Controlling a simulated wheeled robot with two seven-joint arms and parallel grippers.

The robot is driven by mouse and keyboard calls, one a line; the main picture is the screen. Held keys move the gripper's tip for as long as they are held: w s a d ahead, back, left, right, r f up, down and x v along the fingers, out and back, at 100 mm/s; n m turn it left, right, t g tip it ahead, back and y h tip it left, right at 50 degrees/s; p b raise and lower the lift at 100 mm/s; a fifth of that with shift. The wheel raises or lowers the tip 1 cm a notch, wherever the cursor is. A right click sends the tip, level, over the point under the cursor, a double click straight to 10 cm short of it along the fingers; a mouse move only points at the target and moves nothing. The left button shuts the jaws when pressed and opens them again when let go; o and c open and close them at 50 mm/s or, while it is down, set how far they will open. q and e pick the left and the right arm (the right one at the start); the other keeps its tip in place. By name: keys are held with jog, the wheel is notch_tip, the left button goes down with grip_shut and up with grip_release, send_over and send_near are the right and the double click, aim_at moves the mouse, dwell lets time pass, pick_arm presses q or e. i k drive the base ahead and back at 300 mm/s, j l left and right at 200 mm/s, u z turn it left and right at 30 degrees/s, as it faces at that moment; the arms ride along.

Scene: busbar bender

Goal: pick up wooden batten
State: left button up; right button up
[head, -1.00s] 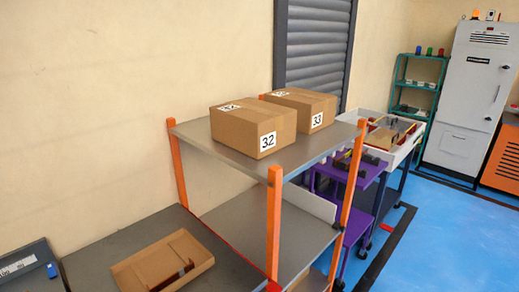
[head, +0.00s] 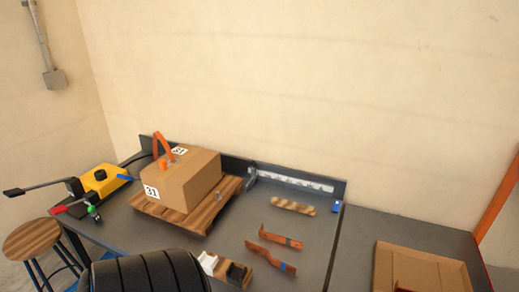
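A short, striped wooden batten (head: 293,205) lies flat on the dark grey workbench (head: 225,240), near the back ledge and right of the cardboard box. Nothing touches it and its whole length shows. Neither of my grippers is recognisable in the head view.
A cardboard box marked 31 (head: 185,180) sits on a wooden board (head: 212,212), with an orange strap-like piece on it. Two bent copper-coloured bars (head: 270,256) lie in front of the batten. A yellow tool (head: 102,178) with levers stands left. An open cardboard tray (head: 425,250) lies right.

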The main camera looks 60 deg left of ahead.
aim_at(303, 209)
jog(key=u, duration=1.55)
jog(key=j+z, duration=0.2)
jog(key=z, duration=0.25)
jog(key=j+z, duration=0.15)
jog(key=z, duration=0.3)
jog(key=j+z, duration=0.2)
jog(key=z, duration=0.25)
